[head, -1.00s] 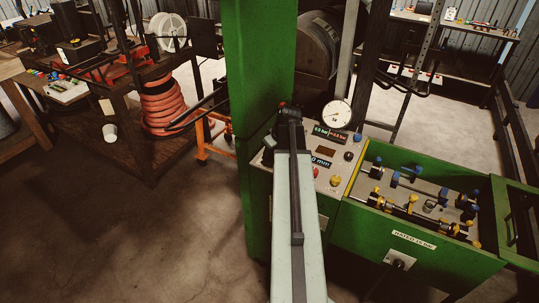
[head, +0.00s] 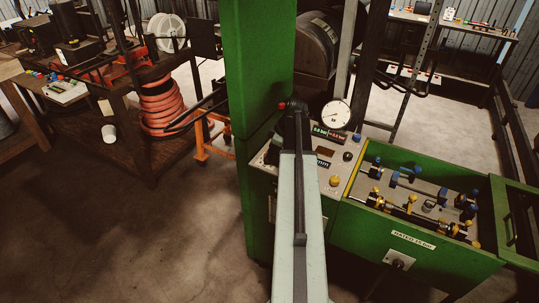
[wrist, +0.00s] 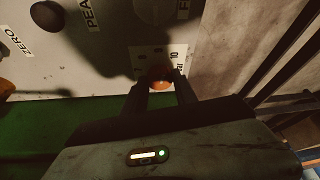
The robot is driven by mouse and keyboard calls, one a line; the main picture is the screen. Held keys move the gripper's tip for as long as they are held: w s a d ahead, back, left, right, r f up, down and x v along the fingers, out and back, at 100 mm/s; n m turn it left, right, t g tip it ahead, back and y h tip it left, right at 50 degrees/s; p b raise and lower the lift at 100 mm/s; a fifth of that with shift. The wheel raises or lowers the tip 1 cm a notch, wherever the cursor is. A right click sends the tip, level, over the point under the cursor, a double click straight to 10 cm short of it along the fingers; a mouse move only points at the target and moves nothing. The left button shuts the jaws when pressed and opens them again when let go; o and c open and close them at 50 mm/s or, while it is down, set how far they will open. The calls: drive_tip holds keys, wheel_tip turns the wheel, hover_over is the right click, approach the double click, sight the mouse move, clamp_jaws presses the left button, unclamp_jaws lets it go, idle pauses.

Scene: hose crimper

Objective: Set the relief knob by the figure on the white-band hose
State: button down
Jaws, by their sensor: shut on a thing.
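In the wrist view, my gripper (wrist: 159,79) has its two dark fingers on either side of a small orange-red knob (wrist: 161,86) and is shut on it. The knob sits at a white scale plate (wrist: 176,58) with a "10" on it, partly in shadow. I cannot read the knob's setting. In the head view my arm hides the gripper and that knob. Several hoses with blue and yellow fittings lie in the green tray (head: 352,217) at right. I cannot make out a white band or a figure on any of them.
A green column (head: 258,70) stands close at the left of my arm. The floor at left is clear.

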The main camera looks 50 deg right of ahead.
drive_tip(key=shift+w+n+y, duration=0.15)
drive_tip(key=shift+n+y, duration=0.15)
drive_tip(key=shift+n, duration=0.6)
drive_tip(key=shift+a+g, duration=0.1)
drive_tip(key=shift+g, duration=0.2)
drive_tip(key=c, duration=1)
unclamp_jaws()
drive_tip(key=p+v, duration=0.7)
drive_tip(key=v, duration=0.1)
drive_tip(key=shift+f, duration=0.15)
